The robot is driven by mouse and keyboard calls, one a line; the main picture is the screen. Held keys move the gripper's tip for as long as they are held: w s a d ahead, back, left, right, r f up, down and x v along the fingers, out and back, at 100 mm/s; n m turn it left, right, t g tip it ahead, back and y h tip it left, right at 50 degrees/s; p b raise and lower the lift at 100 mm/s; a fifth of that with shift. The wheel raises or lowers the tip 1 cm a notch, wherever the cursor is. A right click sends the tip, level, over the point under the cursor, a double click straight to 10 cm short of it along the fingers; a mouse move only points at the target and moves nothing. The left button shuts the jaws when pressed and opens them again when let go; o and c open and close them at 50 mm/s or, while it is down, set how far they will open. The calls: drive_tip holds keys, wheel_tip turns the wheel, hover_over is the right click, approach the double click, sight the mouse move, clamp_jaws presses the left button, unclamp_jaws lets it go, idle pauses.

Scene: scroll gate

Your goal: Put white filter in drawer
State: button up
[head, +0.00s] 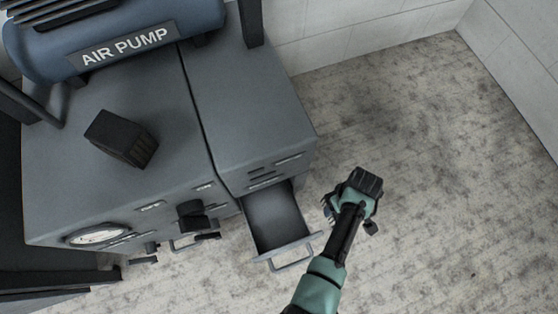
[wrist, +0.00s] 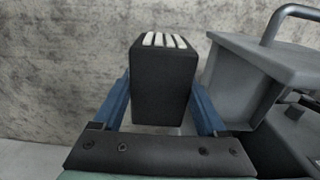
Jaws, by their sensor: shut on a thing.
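The filter (wrist: 160,85) is a black block with white stripes on its end. In the wrist view it is upright between the two blue fingers of my gripper (wrist: 160,100), which is shut on it. In the head view my gripper (head: 350,203) is to the right of the open drawer (head: 274,218), apart from it, and the filter is hard to make out there. The drawer is pulled out of the grey cabinet, and its visible floor looks empty. In the wrist view the drawer (wrist: 235,80) is just right of the filter.
A second black block (head: 122,138) lies on the cabinet top (head: 80,170). A blue air pump (head: 130,45) stands behind it. The drawer handle (head: 291,254) sticks out at the front. A dark valve knob (head: 191,214) is left of the drawer. The floor (head: 440,170) on the right is clear.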

drive_tip(key=shift+w+a+f, duration=0.15)
drive_tip(key=shift+a, duration=0.15)
drive_tip(key=a+f+b, duration=0.1)
drive_tip(key=a+b, duration=0.1)
drive_tip(key=a, duration=0.3)
drive_tip(key=a+f+b, duration=0.1)
drive_tip(key=a, duration=0.5)
drive_tip(key=a+f+b, duration=0.1)
drive_tip(key=a+b, duration=0.1)
drive_tip(key=a, duration=0.4)
drive_tip(key=shift+a+f+b, duration=0.2)
drive_tip(key=shift+a+b, duration=0.05)
drive_tip(key=shift+b, duration=0.1)
drive_tip(key=shift+f, duration=0.1)
drive_tip(key=o, duration=1.4)
wheel_tip(320, 180, up, 12)
drive_tip(key=p, duration=0.7)
